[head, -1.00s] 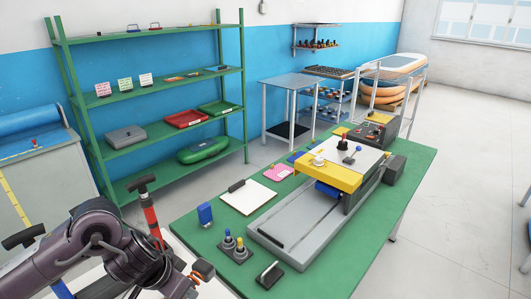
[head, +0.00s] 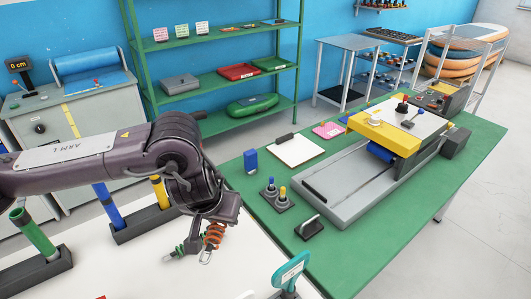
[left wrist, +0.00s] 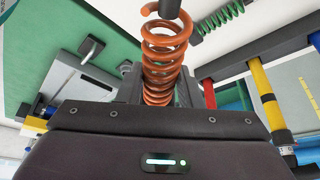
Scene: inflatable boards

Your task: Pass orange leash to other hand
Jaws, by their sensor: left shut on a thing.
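The orange leash (head: 214,235) is a coiled cord hanging at the jaws of my left gripper (head: 205,240), above the white table. In the left wrist view the orange leash (left wrist: 160,58) stands out from between the fingers, and my left gripper (left wrist: 158,92) is shut on its lower coils. A dark piece sits at the leash's far end, cut off by the top edge. My right gripper is not in view.
A green coil (head: 181,249) is close beside the left gripper. Coloured tubes stand in dark holders on the white table (head: 130,270). A teal-handled item (head: 290,270) is at the front edge. The green bench (head: 345,262) with a grey and yellow machine lies to the right.

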